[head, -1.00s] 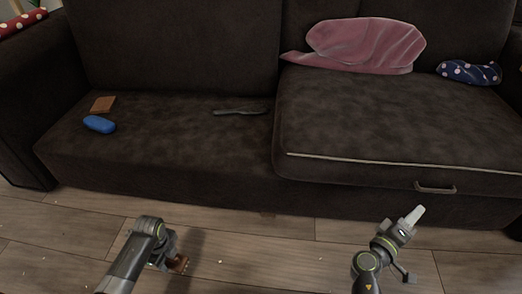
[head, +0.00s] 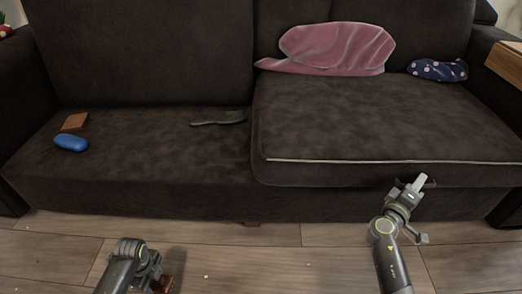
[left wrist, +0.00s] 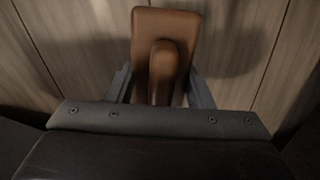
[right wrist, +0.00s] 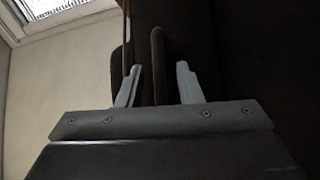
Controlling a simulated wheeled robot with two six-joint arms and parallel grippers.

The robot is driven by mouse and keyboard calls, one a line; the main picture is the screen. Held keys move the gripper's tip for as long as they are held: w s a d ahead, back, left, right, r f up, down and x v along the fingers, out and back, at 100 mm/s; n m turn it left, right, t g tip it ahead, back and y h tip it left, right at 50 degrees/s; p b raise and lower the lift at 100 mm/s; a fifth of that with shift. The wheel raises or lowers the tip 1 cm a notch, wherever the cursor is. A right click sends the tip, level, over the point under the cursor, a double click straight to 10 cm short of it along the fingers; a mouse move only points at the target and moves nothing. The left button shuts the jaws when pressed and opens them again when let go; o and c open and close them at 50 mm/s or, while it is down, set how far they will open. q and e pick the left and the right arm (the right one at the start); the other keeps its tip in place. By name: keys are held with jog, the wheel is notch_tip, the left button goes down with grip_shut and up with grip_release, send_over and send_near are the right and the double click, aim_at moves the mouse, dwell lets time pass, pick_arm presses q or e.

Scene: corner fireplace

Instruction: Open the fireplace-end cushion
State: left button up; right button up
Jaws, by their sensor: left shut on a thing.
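The right-hand seat cushion (head: 340,115) is dark brown with pale piping along its front edge. It lies flat on the sofa. The handle seen earlier on its front is hidden behind my right gripper (head: 418,182), which is at the cushion's front. In the right wrist view, the right gripper's fingers (right wrist: 158,85) are apart, with a dark strip between them; I cannot tell if they touch it. My left gripper (head: 152,278) is low over the floor, shut on a brown object (left wrist: 165,45) with a rounded raised part.
A pink cloth (head: 335,48) and a navy dotted bundle (head: 438,70) lie at the back of the cushion. A dark, long object (head: 217,118), a blue item (head: 71,143) and a brown block (head: 75,122) lie on the left seat. A wooden armrest top (head: 506,62) stands at right.

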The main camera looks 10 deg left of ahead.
jog(key=shift+c, duration=0.3)
grip_shut()
